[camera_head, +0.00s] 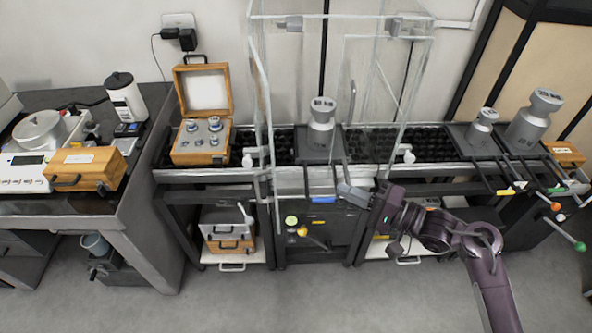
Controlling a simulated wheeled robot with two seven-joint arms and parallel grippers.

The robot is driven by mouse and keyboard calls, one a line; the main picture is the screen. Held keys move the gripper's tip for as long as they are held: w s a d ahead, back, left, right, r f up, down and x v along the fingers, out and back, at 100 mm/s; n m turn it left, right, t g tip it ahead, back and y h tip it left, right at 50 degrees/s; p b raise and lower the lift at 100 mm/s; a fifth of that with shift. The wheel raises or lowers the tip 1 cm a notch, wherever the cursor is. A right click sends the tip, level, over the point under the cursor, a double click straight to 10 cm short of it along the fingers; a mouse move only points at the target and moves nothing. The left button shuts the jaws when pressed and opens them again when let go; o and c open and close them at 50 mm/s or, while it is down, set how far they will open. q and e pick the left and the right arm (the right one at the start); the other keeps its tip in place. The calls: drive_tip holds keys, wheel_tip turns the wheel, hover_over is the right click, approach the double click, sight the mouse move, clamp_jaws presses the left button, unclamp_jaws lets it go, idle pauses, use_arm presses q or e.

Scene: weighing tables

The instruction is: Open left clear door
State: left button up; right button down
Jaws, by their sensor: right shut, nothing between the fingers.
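A clear glass enclosure (340,17) stands in the middle over a black roller bed. I cannot tell for sure whether this left clear door is ajar. My left gripper is out of view.
A grey weight (321,128) stands inside the enclosure. An open wooden box of weights (203,125) sits left of it. More large weights (534,118) stand at the right. A dark side table (125,180) is at the left. Floor in front is clear.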

drive_tip(key=p, duration=0.4)
approach(275, 182)
drive_tip(key=w+a+r, duration=0.2)
drive_tip(key=w+a, duration=0.3)
drive_tip(key=shift+s+f, duration=0.1)
drive_tip(key=shift+f, duration=0.05)
drive_tip(key=a+p, duration=0.1)
drive_tip(key=s+a+p, duration=0.1)
drive_tip(key=a, duration=0.1)
drive_tip(key=shift+a+p, duration=0.25)
drive_tip(key=shift+p, duration=0.15)
